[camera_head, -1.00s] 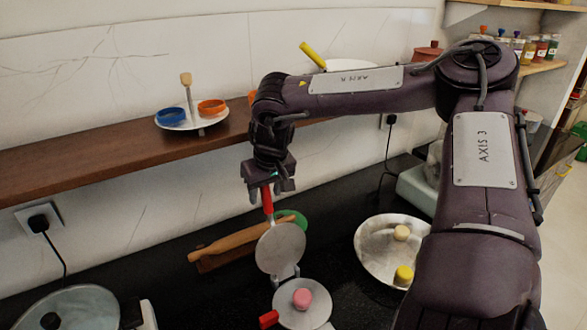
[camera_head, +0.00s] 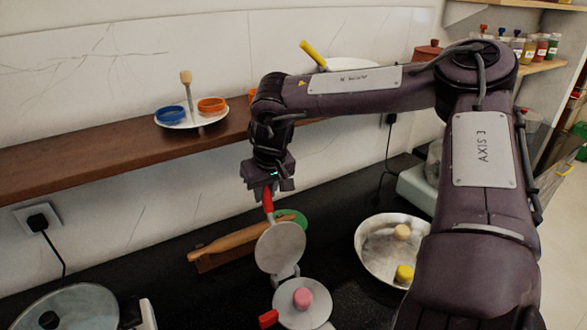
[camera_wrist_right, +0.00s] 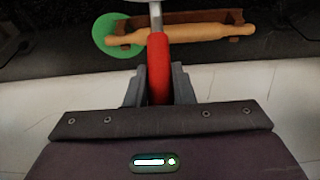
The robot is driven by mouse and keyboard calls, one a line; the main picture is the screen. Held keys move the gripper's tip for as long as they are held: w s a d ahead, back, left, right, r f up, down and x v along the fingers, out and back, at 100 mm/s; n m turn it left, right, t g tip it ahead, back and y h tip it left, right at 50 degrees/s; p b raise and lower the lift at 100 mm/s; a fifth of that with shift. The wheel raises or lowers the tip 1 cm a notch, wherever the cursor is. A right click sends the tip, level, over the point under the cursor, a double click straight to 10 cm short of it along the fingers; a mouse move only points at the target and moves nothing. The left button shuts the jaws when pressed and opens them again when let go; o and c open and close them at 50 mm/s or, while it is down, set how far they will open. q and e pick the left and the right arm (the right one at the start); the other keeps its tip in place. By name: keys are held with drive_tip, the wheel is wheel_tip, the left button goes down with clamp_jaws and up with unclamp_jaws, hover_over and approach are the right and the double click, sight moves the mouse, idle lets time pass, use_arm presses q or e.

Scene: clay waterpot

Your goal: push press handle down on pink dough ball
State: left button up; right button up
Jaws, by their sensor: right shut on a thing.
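A metal press stands on the dark counter with its round upper plate (camera_head: 281,247) raised, tilted up from the lower plate (camera_head: 304,316). A pink dough ball (camera_head: 303,297) rests on the lower plate. The press has a red upper handle (camera_head: 267,203), which also shows in the right wrist view (camera_wrist_right: 159,68), and a red knob (camera_head: 268,319) at the lower plate's left. My right gripper (camera_head: 267,190) is shut on the upper handle; its fingers show on both sides of it in the wrist view (camera_wrist_right: 159,85). My left gripper is not in view.
A rolling pin (camera_head: 232,240) and a green disc (camera_head: 291,218) lie behind the press. A lidded pan (camera_head: 85,308) is front left. A wooden shelf (camera_head: 90,150) runs along the wall.

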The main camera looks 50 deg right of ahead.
drive_tip(key=shift+s+a+r+p, duration=0.25)
drive_tip(key=shift+s, duration=0.45)
drive_tip(key=shift+s+a+r+p, duration=0.2)
drive_tip(key=shift+s+r+p, duration=0.05)
drive_tip(key=shift+s, duration=0.4)
drive_tip(key=shift+s+a, duration=0.1)
drive_tip(key=shift+s, duration=0.15)
drive_tip(key=shift+s+a+r+p, duration=0.2)
drive_tip(key=shift+s+a+p, duration=0.1)
drive_tip(key=shift+s, duration=0.4)
drive_tip(key=shift+s+a+r+p, duration=0.15)
drive_tip(key=shift+s+p, duration=0.15)
drive_tip(key=shift+s, duration=0.4)
drive_tip(key=shift+s+a, duration=0.1)
drive_tip(key=shift+s, duration=0.25)
